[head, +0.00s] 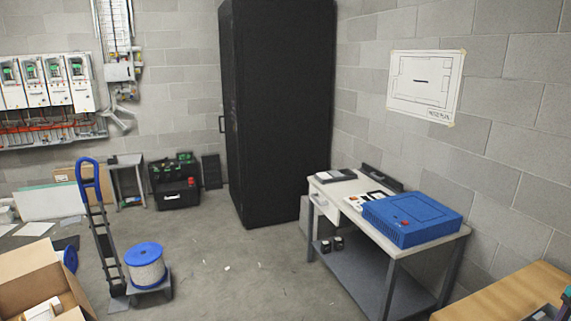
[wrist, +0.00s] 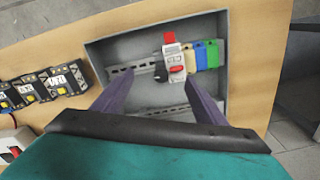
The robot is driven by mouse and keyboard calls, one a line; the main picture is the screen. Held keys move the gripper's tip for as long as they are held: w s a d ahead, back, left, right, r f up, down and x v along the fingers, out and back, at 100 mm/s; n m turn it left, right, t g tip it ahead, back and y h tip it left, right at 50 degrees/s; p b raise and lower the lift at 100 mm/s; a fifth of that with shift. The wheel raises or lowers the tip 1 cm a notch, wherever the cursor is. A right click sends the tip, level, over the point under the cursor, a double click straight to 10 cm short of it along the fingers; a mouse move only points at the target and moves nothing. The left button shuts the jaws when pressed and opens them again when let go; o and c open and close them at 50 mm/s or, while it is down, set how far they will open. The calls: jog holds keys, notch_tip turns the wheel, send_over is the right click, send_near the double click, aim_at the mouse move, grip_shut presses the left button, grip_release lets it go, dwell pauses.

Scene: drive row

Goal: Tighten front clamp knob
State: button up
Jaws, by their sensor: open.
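In the wrist view, a shallow grey tray (wrist: 236,95) sits on a tan wooden surface, with a slotted metal rail (wrist: 122,73) across it. A light grey device (wrist: 174,62) with a red top (wrist: 169,38) and a red part on its face (wrist: 177,70) sits on the rail. A small dark part (wrist: 160,75) is at its left side; I cannot tell whether it is the front clamp knob. My gripper (wrist: 157,77) is open, its two purple fingers reaching over the tray on either side of the dark part. Nothing shows held between them. The gripper is not in the head view.
Yellow, blue and green blocks (wrist: 212,53) adjoin the device on its right. Several black-and-grey modules (wrist: 40,86) stand left of the tray. In the head view, a workbench with a blue case (head: 411,219), a black cabinet (head: 280,110) and a hand truck (head: 100,230) surround open floor (head: 235,270).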

jog(key=shift+w+f, duration=0.1)
jog(key=shift+f, duration=0.75)
jog(key=c, duration=1.5)
jog(key=shift+w+a, duration=0.1)
jog(key=shift+w, duration=0.15)
